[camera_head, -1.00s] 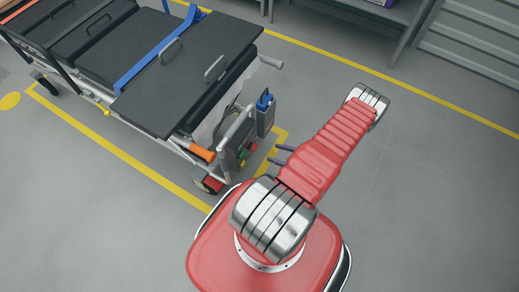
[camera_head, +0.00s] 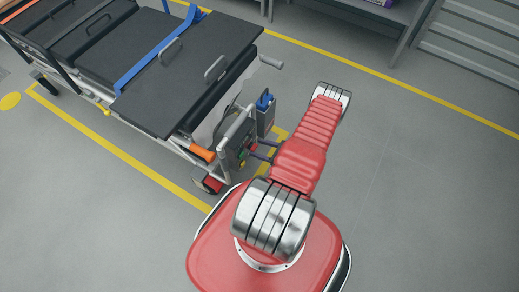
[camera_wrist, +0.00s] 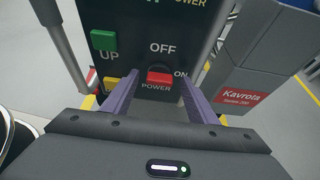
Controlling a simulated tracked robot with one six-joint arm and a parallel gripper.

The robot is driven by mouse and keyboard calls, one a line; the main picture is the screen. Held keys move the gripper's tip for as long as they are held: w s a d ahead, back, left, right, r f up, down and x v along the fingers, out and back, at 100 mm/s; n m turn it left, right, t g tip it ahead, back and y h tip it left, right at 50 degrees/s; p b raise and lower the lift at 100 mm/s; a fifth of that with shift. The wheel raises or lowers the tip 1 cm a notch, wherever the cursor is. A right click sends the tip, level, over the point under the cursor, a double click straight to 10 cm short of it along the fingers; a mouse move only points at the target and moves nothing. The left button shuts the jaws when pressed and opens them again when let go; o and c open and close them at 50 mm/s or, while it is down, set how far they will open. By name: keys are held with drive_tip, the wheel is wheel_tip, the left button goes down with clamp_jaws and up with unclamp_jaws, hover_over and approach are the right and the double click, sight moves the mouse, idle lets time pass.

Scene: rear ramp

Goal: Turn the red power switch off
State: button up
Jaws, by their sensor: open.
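The red power switch (camera_wrist: 159,78) sits on a dark control panel (camera_wrist: 178,40), with "OFF" above it, "ON" to its right and "POWER" below. My gripper (camera_wrist: 157,82) is open in the wrist view, with one purple finger on each side of the switch. I cannot tell whether the fingers touch the panel. In the head view, the finger tips (camera_head: 250,150) reach the panel at the end of the stretcher (camera_head: 185,75). The switch is too small to make out clearly there.
A green button (camera_wrist: 103,40) marked "UP" is left of the switch, and a yellow button (camera_wrist: 112,84) is below it. A box with a red "Kavrota" label (camera_wrist: 240,95) is at right. Open floor (camera_head: 420,190) lies right of my arm.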

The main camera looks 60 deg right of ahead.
drive_tip(key=shift+c, duration=0.7)
drive_tip(key=c, duration=0.9)
drive_tip(key=shift+a, duration=0.1)
